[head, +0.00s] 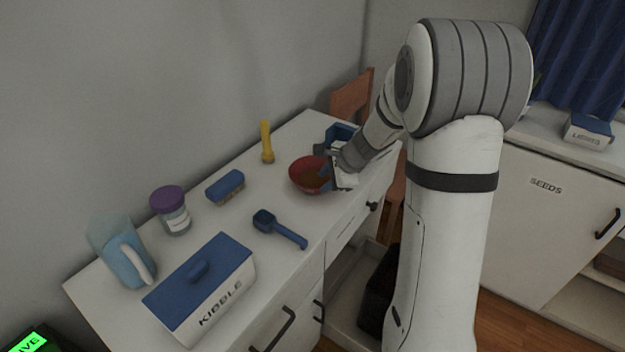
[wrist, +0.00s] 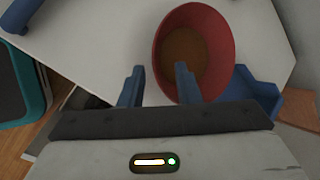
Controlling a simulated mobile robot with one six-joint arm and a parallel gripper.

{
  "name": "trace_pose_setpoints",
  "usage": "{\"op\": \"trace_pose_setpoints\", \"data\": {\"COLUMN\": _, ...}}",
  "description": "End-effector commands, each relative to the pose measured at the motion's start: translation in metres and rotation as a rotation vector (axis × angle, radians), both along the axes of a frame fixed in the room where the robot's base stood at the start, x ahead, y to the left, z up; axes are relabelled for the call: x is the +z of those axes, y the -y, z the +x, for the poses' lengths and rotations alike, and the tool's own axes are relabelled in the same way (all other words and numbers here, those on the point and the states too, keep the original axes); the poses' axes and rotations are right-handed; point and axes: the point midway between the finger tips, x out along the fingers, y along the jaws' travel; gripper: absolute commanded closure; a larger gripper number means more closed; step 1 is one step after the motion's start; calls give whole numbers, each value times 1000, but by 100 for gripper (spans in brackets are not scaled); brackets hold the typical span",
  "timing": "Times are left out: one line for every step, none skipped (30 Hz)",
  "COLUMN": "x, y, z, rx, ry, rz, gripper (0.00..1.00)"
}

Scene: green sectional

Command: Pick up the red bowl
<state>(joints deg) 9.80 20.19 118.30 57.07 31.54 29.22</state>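The red bowl (head: 303,174) stands upright on the white desk, toward its right part, with a brown inside. It fills the upper middle of the wrist view (wrist: 222,28). My gripper (head: 328,178) is at the bowl's right side in the head view. In the wrist view my gripper (wrist: 159,70) is open, with its two blue fingers apart. The right finger overlaps the bowl's inside and the left finger is outside it, so the near-left rim lies between them. I cannot tell whether either finger touches the bowl.
A blue container (head: 340,132) stands just behind the bowl. On the desk (head: 228,213) are a blue scoop (head: 280,230), a yellow object (head: 267,142), a blue brush-like block (head: 225,186), a purple-lidded jar (head: 171,211), a pitcher (head: 120,250) and a KIBBLE box (head: 203,290).

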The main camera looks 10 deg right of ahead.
Motion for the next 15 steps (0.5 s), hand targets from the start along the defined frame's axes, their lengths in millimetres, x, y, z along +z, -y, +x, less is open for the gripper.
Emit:
{"op": "trace_pose_setpoints", "data": {"x": -6, "y": -3, "z": 2, "rx": 2, "ry": -1, "rz": 0, "gripper": 70}}
{"op": "trace_pose_setpoints", "data": {"x": -9, "y": -4, "z": 3, "rx": 2, "ry": -1, "rz": -1, "gripper": 70}}
{"op": "trace_pose_setpoints", "data": {"x": -13, "y": -5, "z": 4, "rx": 2, "ry": -1, "rz": -1, "gripper": 70}}
{"op": "trace_pose_setpoints", "data": {"x": -17, "y": -6, "z": 6, "rx": 2, "ry": -2, "rz": -1, "gripper": 70}}
{"op": "trace_pose_setpoints", "data": {"x": -21, "y": -8, "z": 7, "rx": 3, "ry": -2, "rz": -1, "gripper": 70}}
{"op": "trace_pose_setpoints", "data": {"x": -27, "y": -11, "z": 8, "rx": 4, "ry": -2, "rz": -1, "gripper": 70}}
{"op": "trace_pose_setpoints", "data": {"x": -31, "y": -12, "z": 10, "rx": 4, "ry": -3, "rz": -1, "gripper": 70}}
{"op": "trace_pose_setpoints", "data": {"x": -35, "y": -14, "z": 11, "rx": 4, "ry": -2, "rz": -2, "gripper": 70}}
{"op": "trace_pose_setpoints", "data": {"x": -40, "y": -16, "z": 14, "rx": 3, "ry": -2, "rz": -3, "gripper": 70}}
{"op": "trace_pose_setpoints", "data": {"x": -43, "y": -17, "z": 16, "rx": 3, "ry": -1, "rz": -2, "gripper": 70}}
{"op": "trace_pose_setpoints", "data": {"x": -46, "y": -18, "z": 17, "rx": 3, "ry": -1, "rz": -2, "gripper": 70}}
{"op": "trace_pose_setpoints", "data": {"x": -48, "y": -19, "z": 19, "rx": 3, "ry": 1, "rz": -3, "gripper": 70}}
{"op": "trace_pose_setpoints", "data": {"x": -50, "y": -20, "z": 19, "rx": 4, "ry": 1, "rz": -3, "gripper": 70}}
{"op": "trace_pose_setpoints", "data": {"x": -51, "y": -21, "z": 20, "rx": 4, "ry": 1, "rz": -3, "gripper": 70}}
{"op": "trace_pose_setpoints", "data": {"x": -51, "y": -21, "z": 20, "rx": 3, "ry": 1, "rz": -3, "gripper": 70}}
